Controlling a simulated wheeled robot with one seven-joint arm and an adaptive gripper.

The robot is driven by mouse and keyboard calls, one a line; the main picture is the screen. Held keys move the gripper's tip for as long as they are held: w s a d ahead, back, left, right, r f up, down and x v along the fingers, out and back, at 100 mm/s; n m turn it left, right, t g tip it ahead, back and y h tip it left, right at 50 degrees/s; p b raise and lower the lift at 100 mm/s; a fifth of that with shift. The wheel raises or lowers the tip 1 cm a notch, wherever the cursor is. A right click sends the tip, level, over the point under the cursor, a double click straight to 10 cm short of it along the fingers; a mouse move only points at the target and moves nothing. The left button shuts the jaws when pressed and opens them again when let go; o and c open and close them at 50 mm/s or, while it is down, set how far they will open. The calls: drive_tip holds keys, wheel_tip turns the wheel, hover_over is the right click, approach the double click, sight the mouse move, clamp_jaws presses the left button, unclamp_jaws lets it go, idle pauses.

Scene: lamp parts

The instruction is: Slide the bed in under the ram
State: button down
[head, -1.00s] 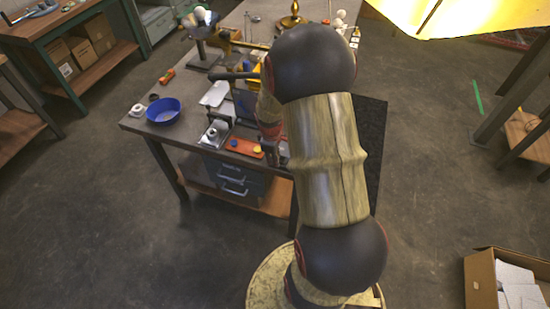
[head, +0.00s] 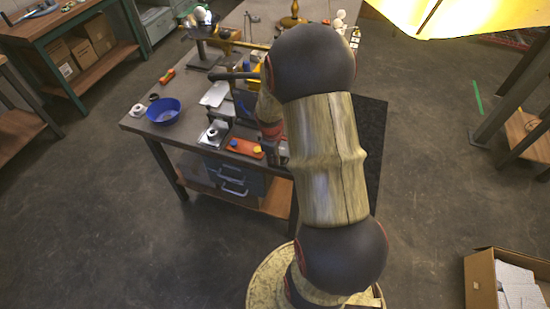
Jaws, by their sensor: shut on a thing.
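My arm hangs over the bench, and only a dark part of my gripper (head: 277,154) shows at the bench's front edge, beside the arm. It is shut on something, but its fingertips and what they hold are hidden. A dark blue upright frame (head: 244,104) with a black lever (head: 235,76) stands left of my arm and looks like the press. Its ram cannot be made out. A metal plate (head: 204,142) bearing a pale round part stands in front of it, to the left. I cannot tell whether this plate is the bed.
A blue bowl (head: 163,111), small rings and a white sheet (head: 214,94) lie further left. Bare bench top (head: 185,88) shows behind the bowl.

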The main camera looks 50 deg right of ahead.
drive_tip(key=w+d, duration=0.1)
drive_tip(key=d, duration=0.1)
drive_tip(key=w+d+p, duration=0.1)
drive_tip(key=d, duration=0.2)
drive_tip(key=w+d, duration=0.1)
drive_tip(key=d, duration=0.1)
drive_tip(key=shift+w+d+r+p, duration=0.15)
drive_tip(key=shift+d+p, duration=0.1)
drive_tip(key=shift+p, duration=0.15)
drive_tip(key=c, duration=2)
unclamp_jaws()
drive_tip(key=shift+d, duration=0.15)
drive_tip(key=shift+o, duration=0.5)
wheel_tip(320, 180, up, 12)
drive_tip(key=a, duration=0.2)
drive_tip(key=shift+s+f, duration=0.2)
drive_tip(key=shift+s, duration=0.25)
